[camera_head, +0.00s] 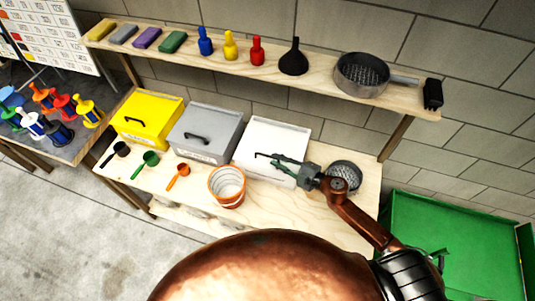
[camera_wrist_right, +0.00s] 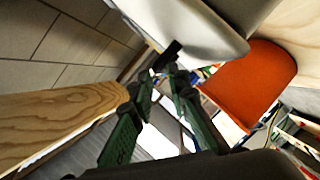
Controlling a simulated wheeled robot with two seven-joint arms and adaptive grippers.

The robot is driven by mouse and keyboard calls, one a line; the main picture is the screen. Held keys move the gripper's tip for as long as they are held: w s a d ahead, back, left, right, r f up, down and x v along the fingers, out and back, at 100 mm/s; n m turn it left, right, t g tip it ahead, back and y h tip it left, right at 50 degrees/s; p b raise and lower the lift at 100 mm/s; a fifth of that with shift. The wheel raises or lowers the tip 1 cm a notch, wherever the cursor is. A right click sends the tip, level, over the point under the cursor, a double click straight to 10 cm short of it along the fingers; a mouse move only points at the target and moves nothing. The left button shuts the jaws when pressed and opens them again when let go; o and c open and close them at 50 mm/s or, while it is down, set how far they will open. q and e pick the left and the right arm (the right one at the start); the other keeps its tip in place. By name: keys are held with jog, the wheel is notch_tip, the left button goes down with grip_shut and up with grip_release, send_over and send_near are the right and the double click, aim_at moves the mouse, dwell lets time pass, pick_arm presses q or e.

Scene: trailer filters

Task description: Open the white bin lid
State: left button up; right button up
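The white bin (camera_head: 285,135) stands on the workbench, right of the grey bin, with its lid down. A dark handle (camera_head: 262,155) is on the lid's front; its black end also shows in the right wrist view (camera_wrist_right: 167,55). My right gripper (camera_head: 277,158) is at the front of the white bin, by the handle. In the right wrist view its green fingers (camera_wrist_right: 160,82) are apart, with the handle just beyond the tips and apparently not clasped. The white bin (camera_wrist_right: 185,25) fills the top of that view. My left gripper is not in view.
A yellow bin (camera_head: 150,105) and a grey bin (camera_head: 215,120) stand to the left. An orange-and-white bucket (camera_head: 227,187) and several scoops lie in front. A metal strainer (camera_head: 345,172) sits right of the white bin. A wooden shelf (camera_head: 210,52) runs above, holding bottles and a pan.

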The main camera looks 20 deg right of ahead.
aim_at(270, 157)
jog(key=x, duration=0.4)
jog(key=shift+w+a, duration=0.15)
jog(key=shift+a, duration=0.05)
jog(key=shift+w+a+f, duration=0.15)
jog(key=shift+w+a, duration=0.1)
jog(key=shift+w, duration=0.1)
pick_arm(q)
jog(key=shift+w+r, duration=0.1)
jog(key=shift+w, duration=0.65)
pick_arm(e)
jog(key=shift+c, duration=0.7)
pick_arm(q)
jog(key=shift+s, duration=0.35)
pick_arm(e)
grip_shut()
